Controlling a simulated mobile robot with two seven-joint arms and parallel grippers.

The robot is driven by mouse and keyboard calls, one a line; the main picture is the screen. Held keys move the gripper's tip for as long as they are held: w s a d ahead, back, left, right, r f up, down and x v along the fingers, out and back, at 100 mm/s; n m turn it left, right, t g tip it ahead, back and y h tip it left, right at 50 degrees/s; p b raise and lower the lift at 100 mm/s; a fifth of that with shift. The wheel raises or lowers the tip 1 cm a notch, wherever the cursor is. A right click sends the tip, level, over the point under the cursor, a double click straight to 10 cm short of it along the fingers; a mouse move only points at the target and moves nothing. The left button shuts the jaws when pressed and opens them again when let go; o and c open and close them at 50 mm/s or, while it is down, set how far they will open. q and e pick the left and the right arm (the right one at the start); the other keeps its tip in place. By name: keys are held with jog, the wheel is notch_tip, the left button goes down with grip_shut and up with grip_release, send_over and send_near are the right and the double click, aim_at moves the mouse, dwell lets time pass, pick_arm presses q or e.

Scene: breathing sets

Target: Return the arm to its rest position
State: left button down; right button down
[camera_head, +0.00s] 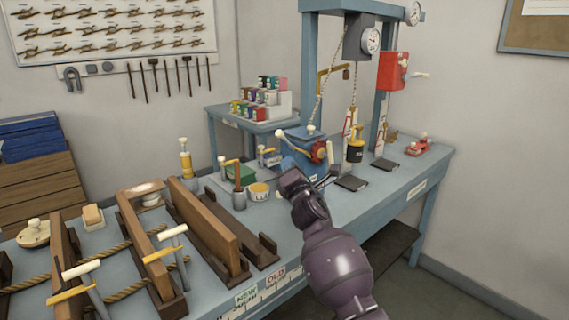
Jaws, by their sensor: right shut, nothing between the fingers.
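My right arm comes in from the bottom, right of the middle. My right gripper (330,180) is over the blue-grey workbench (345,212), in front of a blue box (300,152) with a red round part (319,152) on its side. Its fingers look shut, and I see nothing held between them. The arm hides part of the bench and its front edge. My left gripper is not in view.
Wooden racks with ropes (200,228) and upright tools fill the left of the bench. A blue frame (382,95) with hanging gauges and a yellow-black weight (355,147) stands behind the gripper. A red box (392,71) is on its post. The bench's front right is fairly clear.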

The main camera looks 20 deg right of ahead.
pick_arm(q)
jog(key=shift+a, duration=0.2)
pick_arm(e)
jog(key=shift+s+f, duration=0.2)
jog(key=shift+s, duration=0.35)
